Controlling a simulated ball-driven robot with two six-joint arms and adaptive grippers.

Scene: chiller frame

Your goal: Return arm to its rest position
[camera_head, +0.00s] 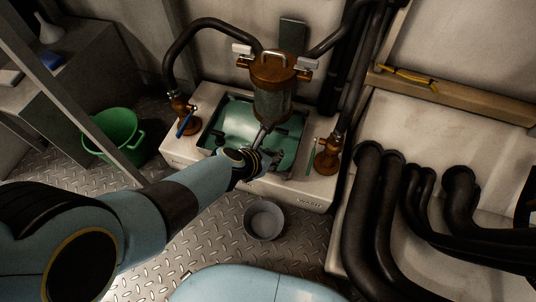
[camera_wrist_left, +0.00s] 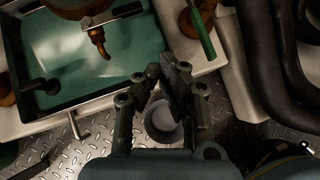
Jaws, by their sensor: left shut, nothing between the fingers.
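My left arm reaches in from the left in the head view, over the floor toward the chiller frame (camera_head: 318,190). My left gripper (camera_head: 270,157) is at the near edge of the frame's green tray (camera_head: 222,128), below the brown-topped filter housing (camera_head: 273,75). In the left wrist view the gripper's dark fingers (camera_wrist_left: 168,70) are closed together with nothing between them. The green tray (camera_wrist_left: 75,62) and a small copper tap (camera_wrist_left: 98,40) show beyond them. My right gripper is in neither view.
A grey bucket (camera_head: 264,220) stands on the metal floor in front of the frame. A green bucket (camera_head: 113,133) is at the left beside a slanted post. Thick black pipes (camera_head: 375,220) fill the right side. Valves with blue (camera_head: 184,124) and green (camera_head: 311,160) handles flank the tray.

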